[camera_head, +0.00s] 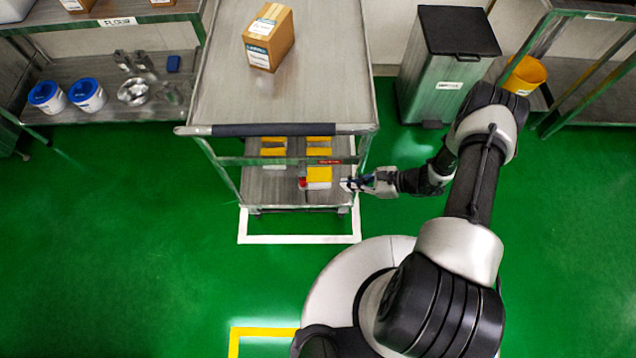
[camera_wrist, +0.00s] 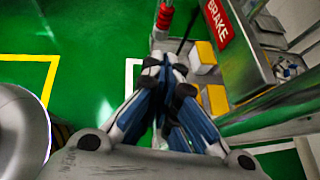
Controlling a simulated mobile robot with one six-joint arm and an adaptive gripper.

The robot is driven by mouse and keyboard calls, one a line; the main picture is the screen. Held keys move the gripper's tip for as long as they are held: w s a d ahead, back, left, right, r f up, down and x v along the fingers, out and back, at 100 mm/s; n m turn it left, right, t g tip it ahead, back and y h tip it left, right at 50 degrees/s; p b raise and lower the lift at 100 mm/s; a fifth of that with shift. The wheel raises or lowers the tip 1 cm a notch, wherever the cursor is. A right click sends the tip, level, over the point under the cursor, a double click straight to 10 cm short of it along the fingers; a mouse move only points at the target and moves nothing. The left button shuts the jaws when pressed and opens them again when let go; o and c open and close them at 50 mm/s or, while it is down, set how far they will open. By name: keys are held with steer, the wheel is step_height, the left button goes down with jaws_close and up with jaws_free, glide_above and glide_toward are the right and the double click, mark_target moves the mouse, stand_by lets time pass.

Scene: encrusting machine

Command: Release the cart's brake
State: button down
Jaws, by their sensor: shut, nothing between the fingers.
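The steel cart (camera_head: 300,95) stands in front of me, its dark push handle (camera_head: 270,130) facing me. A red BRAKE label (camera_wrist: 217,20) is on the cart frame, and it also shows small in the head view (camera_head: 331,161). A red-ended brake lever (camera_wrist: 165,17) shows at the top of the wrist view; its red end also shows in the head view (camera_head: 303,183). My gripper (camera_wrist: 165,62) is shut and empty, its fingertips close to the lever's lower part. I cannot tell whether they touch it. In the head view my gripper (camera_head: 348,185) is at the cart's lower right front corner.
A cardboard box (camera_head: 268,38) lies on the cart's top. Several yellow-and-white packs (camera_head: 319,174) are on the lower shelf. A grey bin (camera_head: 447,70) stands behind right, and a shelf with blue-lidded tubs (camera_head: 87,95) behind left. The green floor in front is clear.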

steer(key=b, duration=0.2)
glide_toward(307, 185)
step_height(307, 185, down, 3)
steer(key=a, duration=0.3)
steer(key=w+a, duration=0.1)
steer(key=shift+w+a+r+b, duration=0.15)
steer(key=shift+a+b, duration=0.25)
